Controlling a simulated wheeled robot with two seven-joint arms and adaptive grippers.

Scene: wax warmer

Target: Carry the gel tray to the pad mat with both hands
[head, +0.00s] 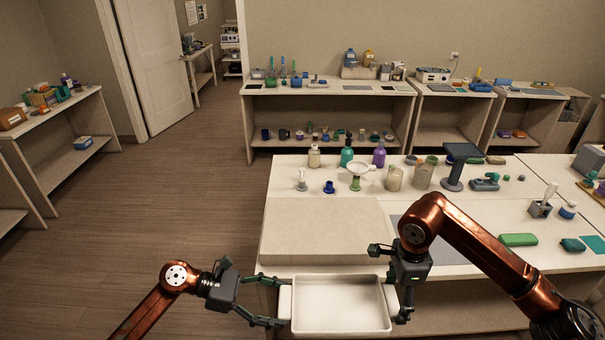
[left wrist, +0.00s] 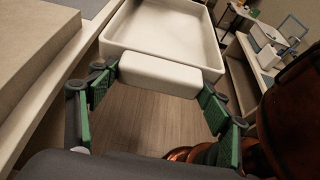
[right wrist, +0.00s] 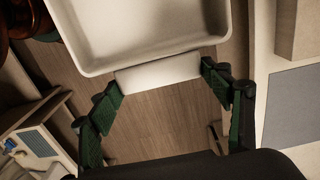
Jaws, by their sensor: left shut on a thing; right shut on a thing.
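The white, shallow, empty gel tray (head: 341,305) hangs level in front of the table's near edge. My left gripper (head: 281,302) is shut on its left end handle, which shows between the green-padded fingers in the left wrist view (left wrist: 160,73). My right gripper (head: 394,300) is shut on the opposite handle, seen in the right wrist view (right wrist: 158,73). A flat grey mat (head: 452,225) lies on the table, partly hidden behind my right arm; it also shows in the right wrist view (right wrist: 296,112). I cannot tell if it is the pad mat.
A low beige block (head: 325,228) fills the table's near left part. Bottles and jars, including a purple bottle (head: 379,154), stand behind it. A dark-topped stand (head: 456,170) and a green case (head: 518,239) are to the right. Open floor lies to the left.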

